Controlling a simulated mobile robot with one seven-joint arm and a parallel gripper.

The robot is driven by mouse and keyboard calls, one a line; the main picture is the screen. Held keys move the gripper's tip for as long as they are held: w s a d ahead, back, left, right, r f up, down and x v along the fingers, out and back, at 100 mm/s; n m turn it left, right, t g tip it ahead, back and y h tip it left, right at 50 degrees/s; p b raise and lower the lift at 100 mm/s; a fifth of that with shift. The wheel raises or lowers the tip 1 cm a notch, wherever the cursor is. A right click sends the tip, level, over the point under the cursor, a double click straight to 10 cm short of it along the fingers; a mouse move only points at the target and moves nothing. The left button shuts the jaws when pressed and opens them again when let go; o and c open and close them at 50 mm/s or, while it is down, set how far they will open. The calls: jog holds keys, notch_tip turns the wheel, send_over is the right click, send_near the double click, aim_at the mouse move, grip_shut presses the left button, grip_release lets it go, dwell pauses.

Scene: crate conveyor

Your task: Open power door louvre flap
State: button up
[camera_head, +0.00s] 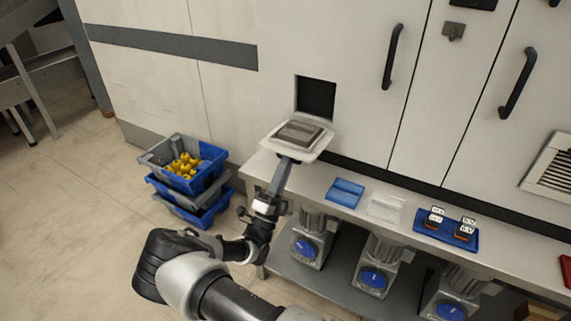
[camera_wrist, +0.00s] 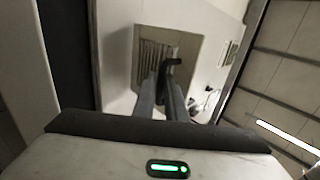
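In the head view a white square plate with a grey slatted block (camera_head: 297,137) juts out nearly level, just below a dark square opening (camera_head: 316,98) in the white cabinet wall. It appears to be the louvre flap, swung out from that opening. My gripper (camera_head: 286,163) reaches up to its near edge; the fingertips are hidden there. In the wrist view my two fingers (camera_wrist: 160,80) point at a slatted panel (camera_wrist: 155,57) with a beige frame. A black hooked piece (camera_wrist: 174,63) lies by the right fingertip. Whether the fingers clasp anything is unclear.
Stacked blue and grey crates (camera_head: 160,158) with yellow items stand on the floor at left. Black door handles (camera_head: 392,57) stick out at right.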

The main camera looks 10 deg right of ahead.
jog(key=o, duration=0.4)
jog(key=shift+w+d, duration=0.2)
jog(key=shift+d, duration=0.1)
jog(key=shift+c, duration=0.2)
jog(key=shift+f, duration=0.1)
jog(key=shift+s+a, duration=0.15)
jog(key=v, duration=1.7)
jog(key=shift+s, duration=0.1)
